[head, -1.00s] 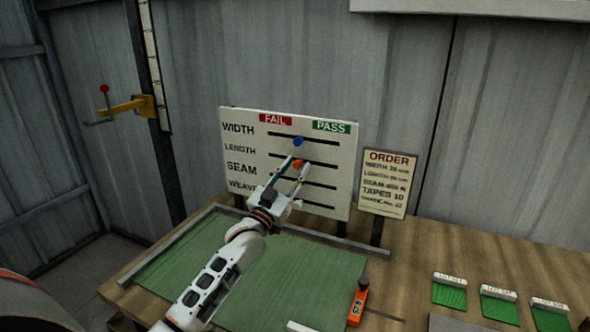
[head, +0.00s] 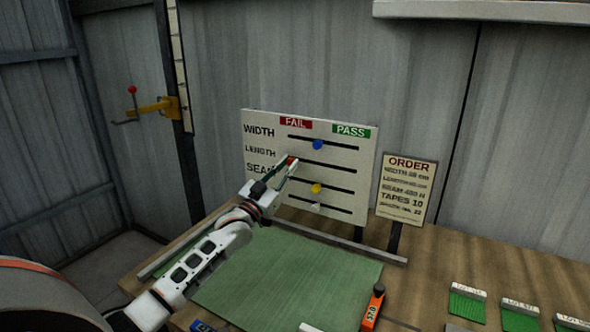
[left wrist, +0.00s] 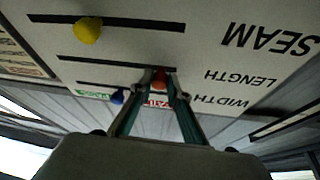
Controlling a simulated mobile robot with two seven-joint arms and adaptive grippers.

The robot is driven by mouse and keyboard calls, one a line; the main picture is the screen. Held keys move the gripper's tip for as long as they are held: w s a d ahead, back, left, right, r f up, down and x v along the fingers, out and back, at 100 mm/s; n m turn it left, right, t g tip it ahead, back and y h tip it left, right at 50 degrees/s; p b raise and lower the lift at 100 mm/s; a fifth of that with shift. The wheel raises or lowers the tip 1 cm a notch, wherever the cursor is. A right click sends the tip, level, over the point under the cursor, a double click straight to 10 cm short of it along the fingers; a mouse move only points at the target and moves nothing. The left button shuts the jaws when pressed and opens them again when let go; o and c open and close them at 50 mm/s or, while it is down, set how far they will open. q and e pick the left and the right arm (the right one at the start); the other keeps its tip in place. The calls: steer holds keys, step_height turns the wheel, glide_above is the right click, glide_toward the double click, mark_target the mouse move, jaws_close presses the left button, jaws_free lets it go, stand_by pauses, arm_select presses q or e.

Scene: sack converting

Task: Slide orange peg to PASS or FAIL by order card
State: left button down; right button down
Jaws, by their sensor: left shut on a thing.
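The white gauge board (head: 360,205) has rows WIDTH, LENGTH, SEAM and a lower one, with FAIL in red and PASS in green on top. The orange peg (head: 292,160) is at the FAIL-side end of the LENGTH slot; it also shows in the left wrist view (left wrist: 159,80). My left gripper (head: 289,167) is shut on it, its fingers on either side in the left wrist view (left wrist: 163,90). The order card (head: 407,190) stands right of the board; its small figures are blurred. My right gripper is not in view.
A blue peg (head: 317,145) sits above, a yellow peg (head: 315,188) and a pale peg (head: 315,207) below. A green mat (head: 300,275) lies in front, with an orange tool (head: 373,307) at its right edge. Green labelled swatches (head: 467,303) lie at right.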

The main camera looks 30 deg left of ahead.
arm_select(q)
steer(key=shift+a, duration=0.15)
steer(key=c, duration=1.9)
jaws_free()
steer(key=shift+a, duration=0.1)
steer(key=shift+s, duration=0.1)
steer(key=shift+s+f, duration=0.2)
steer(key=shift+s, duration=0.1)
steer(key=v, duration=1.1)
steer(key=shift+s, duration=0.15)
